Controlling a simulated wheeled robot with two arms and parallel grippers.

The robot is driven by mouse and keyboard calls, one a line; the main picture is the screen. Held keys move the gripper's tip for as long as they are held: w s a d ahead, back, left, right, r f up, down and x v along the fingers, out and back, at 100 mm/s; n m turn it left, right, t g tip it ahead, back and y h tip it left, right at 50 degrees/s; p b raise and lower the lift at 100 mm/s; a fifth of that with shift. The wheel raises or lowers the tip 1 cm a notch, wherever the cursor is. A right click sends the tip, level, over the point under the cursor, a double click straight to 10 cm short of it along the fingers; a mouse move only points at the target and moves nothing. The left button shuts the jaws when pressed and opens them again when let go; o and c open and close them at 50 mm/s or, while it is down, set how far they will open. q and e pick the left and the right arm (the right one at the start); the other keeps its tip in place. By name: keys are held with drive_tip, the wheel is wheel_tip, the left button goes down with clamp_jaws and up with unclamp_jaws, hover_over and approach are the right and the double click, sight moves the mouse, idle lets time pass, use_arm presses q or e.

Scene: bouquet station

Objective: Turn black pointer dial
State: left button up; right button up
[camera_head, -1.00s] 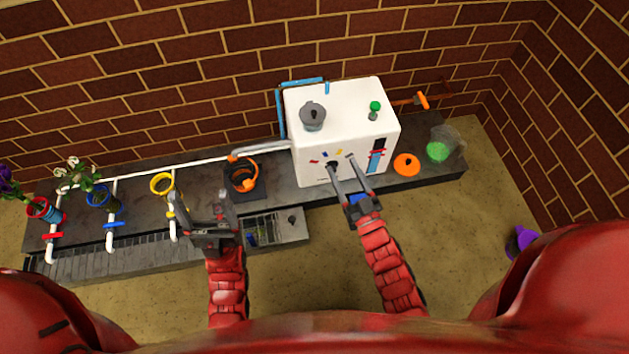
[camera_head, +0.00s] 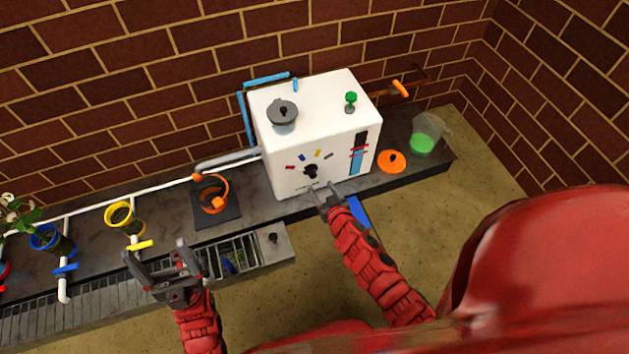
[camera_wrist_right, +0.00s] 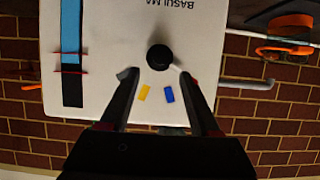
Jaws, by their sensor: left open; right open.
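The black pointer dial (camera_head: 311,171) is on the front face of the white box (camera_head: 285,150), below several small coloured marks. In the right wrist view the dial (camera_wrist_right: 159,57) is a round black knob just beyond and between the fingertips, with a yellow mark (camera_wrist_right: 144,93) and a blue mark (camera_wrist_right: 169,95) nearby. My right gripper (camera_head: 324,190) is open and empty in front of the box's lower front, slightly below the dial. In the wrist view the right gripper (camera_wrist_right: 156,75) does not hold the dial. My left gripper (camera_head: 159,250) is open and empty over the counter's front.
The box top holds a grey lid (camera_head: 283,112) and a green knob (camera_head: 351,98). An orange lid (camera_head: 392,161) and a container with green contents (camera_head: 424,142) stand right of it. An orange ring holder (camera_head: 212,195) and yellow ring (camera_head: 124,217) are left.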

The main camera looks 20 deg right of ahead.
sight(314, 176)
drive_tip(key=b+x, duration=0.1)
drive_tip(key=x, duration=0.5)
drive_tip(key=shift+w+f+b, duration=0.3)
drive_tip(key=shift+f+b, duration=0.05)
drive_tip(key=shift+b, duration=0.05)
drive_tip(key=shift+w, duration=0.3)
clamp_jaws()
